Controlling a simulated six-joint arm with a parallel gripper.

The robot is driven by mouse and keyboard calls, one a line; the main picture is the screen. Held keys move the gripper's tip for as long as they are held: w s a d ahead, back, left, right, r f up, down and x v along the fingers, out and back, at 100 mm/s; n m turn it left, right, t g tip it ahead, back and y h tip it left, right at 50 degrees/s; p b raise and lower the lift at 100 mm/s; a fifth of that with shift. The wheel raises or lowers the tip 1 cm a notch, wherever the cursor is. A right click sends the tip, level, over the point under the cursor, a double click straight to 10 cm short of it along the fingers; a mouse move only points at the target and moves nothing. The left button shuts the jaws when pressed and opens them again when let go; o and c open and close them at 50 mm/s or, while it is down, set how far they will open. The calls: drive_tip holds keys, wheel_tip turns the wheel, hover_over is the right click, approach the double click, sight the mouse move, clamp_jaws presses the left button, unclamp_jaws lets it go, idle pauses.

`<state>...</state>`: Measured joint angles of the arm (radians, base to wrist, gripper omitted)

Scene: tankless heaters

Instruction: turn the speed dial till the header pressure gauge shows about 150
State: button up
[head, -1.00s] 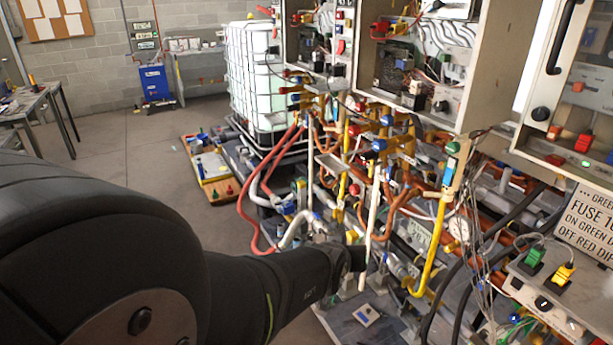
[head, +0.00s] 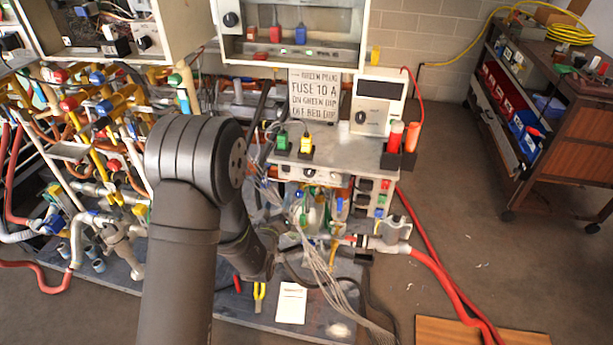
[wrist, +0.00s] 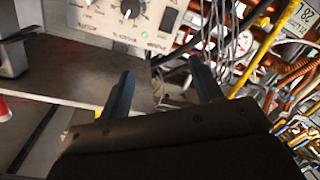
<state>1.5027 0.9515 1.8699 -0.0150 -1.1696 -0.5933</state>
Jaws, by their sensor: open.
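In the wrist view, a grey panel at the top carries a round black dial (wrist: 130,9) with a white pointer and scale marks. A green light glows below it, and small lettering there is unreadable. My gripper (wrist: 163,86) is open, with nothing between its two dark fingers, and the panel lies beyond the fingertips. In the head view, a white box (head: 376,104) with a dark window and a black knob (head: 361,118) stands at the bench's back. I cannot tell whether it bears the same dial. My gripper is hidden there behind my arm. I cannot make out a pressure gauge reading.
A metal bench top (head: 350,152) holds green and yellow plugs and a holder with red-orange cylinders (head: 411,137). Dense pipes and valves fill the left. Grey cables and a red hose (head: 437,267) hang and run right. A brown cart (head: 550,125) stands right, with clear floor before it.

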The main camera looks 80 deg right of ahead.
drive_tip(key=g+h, duration=0.1)
approach(309, 174)
drive_tip(key=d, duration=0.9)
drive_tip(key=shift+w, duration=0.15)
drive_tip(key=c, duration=1)
